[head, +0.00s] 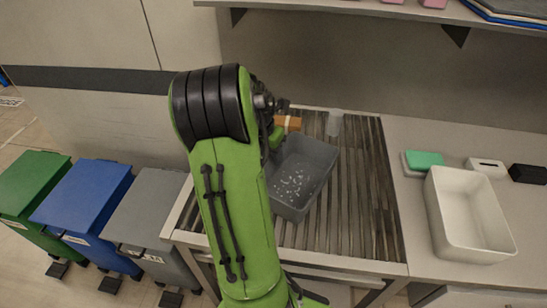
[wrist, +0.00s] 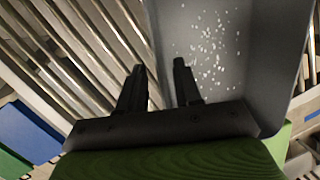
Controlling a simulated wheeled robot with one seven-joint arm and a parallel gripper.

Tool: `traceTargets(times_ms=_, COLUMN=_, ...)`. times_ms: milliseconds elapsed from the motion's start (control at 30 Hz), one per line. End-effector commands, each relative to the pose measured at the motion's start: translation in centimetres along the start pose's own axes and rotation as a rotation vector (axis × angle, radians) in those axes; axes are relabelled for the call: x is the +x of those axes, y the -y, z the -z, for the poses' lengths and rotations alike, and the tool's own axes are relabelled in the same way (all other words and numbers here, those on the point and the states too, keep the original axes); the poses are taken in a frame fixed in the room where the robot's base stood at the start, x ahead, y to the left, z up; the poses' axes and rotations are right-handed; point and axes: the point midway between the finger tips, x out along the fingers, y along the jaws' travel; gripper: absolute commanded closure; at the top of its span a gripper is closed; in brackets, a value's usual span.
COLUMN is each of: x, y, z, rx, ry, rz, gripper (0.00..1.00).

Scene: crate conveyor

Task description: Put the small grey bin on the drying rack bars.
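The small grey bin (head: 318,158) is over the drying rack bars (head: 352,200), open side up, with small white specks on its floor. I cannot tell whether it rests fully on the bars. In the wrist view the bin (wrist: 262,100) fills the right half and the bars (wrist: 70,50) show at left. My gripper (wrist: 160,85) has its fingers apart, one on each side of the bin's left wall edge, with a visible gap. In the head view my arm hides most of the gripper, which is at the bin's left rim.
A white tub (head: 447,215), a green sponge-like block (head: 425,160) and a black block (head: 528,174) are on the right counter. Green, blue and grey waste bins (head: 150,222) stand at left. The rack's right side is clear.

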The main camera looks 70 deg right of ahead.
Motion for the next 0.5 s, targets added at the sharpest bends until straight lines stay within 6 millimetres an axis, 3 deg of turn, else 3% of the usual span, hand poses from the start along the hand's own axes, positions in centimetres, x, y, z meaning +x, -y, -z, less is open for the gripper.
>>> traceTargets(times_ms=33, x=-2.1, y=-0.1, z=-0.2, rx=-0.002, ry=0.005, rz=-0.005, gripper=0.66)
traceTargets(times_ms=200, x=-6.5, y=-0.1, z=-0.2, rx=-0.001, ry=0.004, rz=-0.004, gripper=0.66)
traceTargets(times_ms=333, x=-8.4, y=0.0, z=-0.1, rx=0.000, ry=0.002, rz=-0.001, gripper=0.66)
traceTargets(times_ms=500, x=-8.9, y=0.0, z=0.0, rx=0.000, ry=0.000, rz=-0.001, gripper=0.66)
